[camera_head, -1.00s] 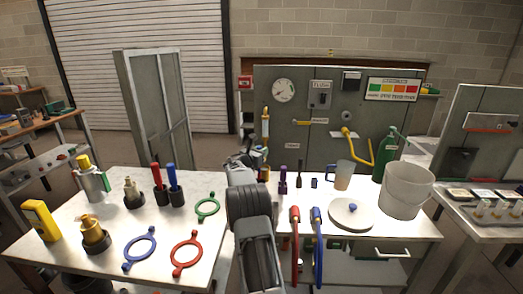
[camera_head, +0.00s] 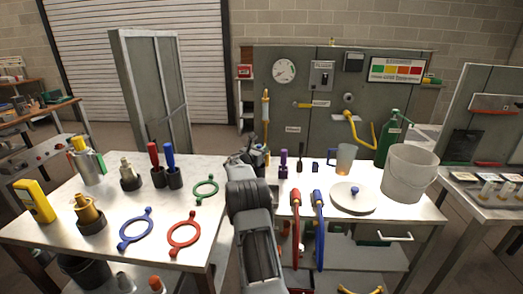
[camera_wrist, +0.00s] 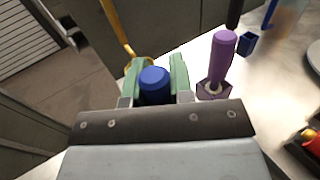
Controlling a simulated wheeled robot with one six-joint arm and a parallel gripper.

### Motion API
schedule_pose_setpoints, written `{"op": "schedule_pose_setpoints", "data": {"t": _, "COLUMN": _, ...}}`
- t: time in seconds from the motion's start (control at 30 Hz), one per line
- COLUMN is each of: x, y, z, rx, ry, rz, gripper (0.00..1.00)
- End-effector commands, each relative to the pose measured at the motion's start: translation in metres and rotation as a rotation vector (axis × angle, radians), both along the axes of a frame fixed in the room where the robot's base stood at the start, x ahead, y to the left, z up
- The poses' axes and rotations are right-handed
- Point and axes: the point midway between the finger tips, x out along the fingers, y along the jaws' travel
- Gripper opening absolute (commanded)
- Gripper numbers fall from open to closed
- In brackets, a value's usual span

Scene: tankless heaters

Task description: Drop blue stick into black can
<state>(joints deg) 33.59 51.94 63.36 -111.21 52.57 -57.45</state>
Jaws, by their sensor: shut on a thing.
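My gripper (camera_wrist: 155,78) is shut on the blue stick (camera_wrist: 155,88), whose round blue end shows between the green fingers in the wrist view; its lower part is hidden. In the head view my arm mostly hides the gripper, at the left back edge of the right table. A purple stick (camera_wrist: 222,58) stands in a purple holder just right of the gripper. Another blue-handled stick (camera_head: 170,157) stands in a dark cup (camera_head: 175,178) on the left table. A dark round container (camera_head: 85,270) sits low under that table; I cannot tell which is the black can.
The left table (camera_head: 65,228) holds a red-handled stick (camera_head: 153,154), rings and brass fittings. The right table (camera_head: 425,212) holds a mug (camera_head: 345,160), a lid (camera_head: 352,200) and a grey bucket (camera_head: 410,172). A grey panel (camera_head: 300,108) stands behind. A gap separates the tables.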

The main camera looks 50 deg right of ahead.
Motion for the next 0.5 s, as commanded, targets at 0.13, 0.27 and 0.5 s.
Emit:
{"op": "schedule_pose_setpoints", "data": {"t": 0.13, "x": -0.0001, "y": 0.0000, "z": -0.0001, "rx": 0.000, "ry": 0.000, "rz": 0.000, "gripper": 0.00}}
{"op": "schedule_pose_setpoints", "data": {"t": 0.27, "x": -0.0001, "y": -0.0001, "z": -0.0002, "rx": 0.000, "ry": 0.000, "rz": 0.000, "gripper": 0.23}}
{"op": "schedule_pose_setpoints", "data": {"t": 0.5, "x": -0.0001, "y": -0.0001, "z": -0.0001, "rx": 0.000, "ry": 0.000, "rz": 0.000, "gripper": 0.46}}
